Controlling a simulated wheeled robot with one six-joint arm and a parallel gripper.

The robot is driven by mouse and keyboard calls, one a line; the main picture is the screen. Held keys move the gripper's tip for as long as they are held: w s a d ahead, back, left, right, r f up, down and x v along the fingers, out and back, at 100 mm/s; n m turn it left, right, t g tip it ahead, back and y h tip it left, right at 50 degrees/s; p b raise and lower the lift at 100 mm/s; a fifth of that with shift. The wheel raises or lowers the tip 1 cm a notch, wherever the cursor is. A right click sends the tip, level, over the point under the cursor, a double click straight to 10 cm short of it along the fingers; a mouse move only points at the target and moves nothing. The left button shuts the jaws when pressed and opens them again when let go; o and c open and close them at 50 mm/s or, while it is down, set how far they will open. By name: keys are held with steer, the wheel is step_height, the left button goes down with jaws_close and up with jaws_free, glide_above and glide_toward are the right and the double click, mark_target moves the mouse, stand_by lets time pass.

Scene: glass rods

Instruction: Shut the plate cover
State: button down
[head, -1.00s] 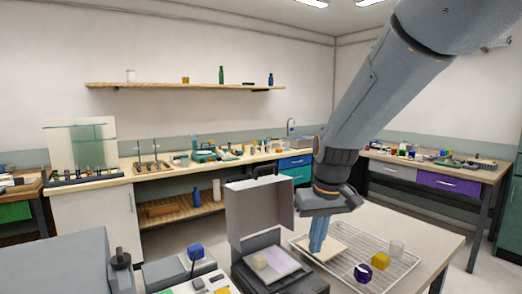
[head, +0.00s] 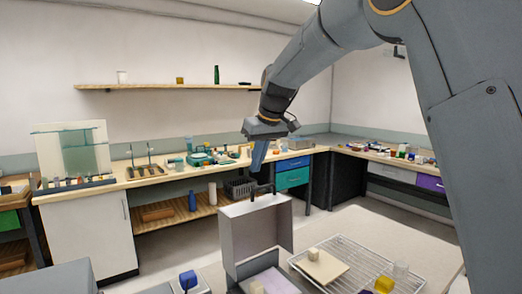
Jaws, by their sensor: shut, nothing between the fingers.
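The plate cover (head: 252,234) is a grey box-shaped lid standing open and upright, its inside facing me.
A wire rack (head: 345,252) right of the cover holds a beige board (head: 320,266) with a small block, a yellow piece (head: 383,284) and a clear piece (head: 401,269). A blue-topped item (head: 187,280) stands left. The back bench (head: 130,178) is crowded with labware.

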mark_target(262, 197)
steer(key=f+p, duration=0.1)
steer(key=s+d+f+p, duration=0.1)
steer(key=s+f+p, duration=0.1)
steer(key=f, duration=0.1)
steer(key=shift+d, duration=0.15)
steer(key=shift+d+f, duration=0.1)
steer(key=shift+d, duration=0.05)
stand_by(0.5)
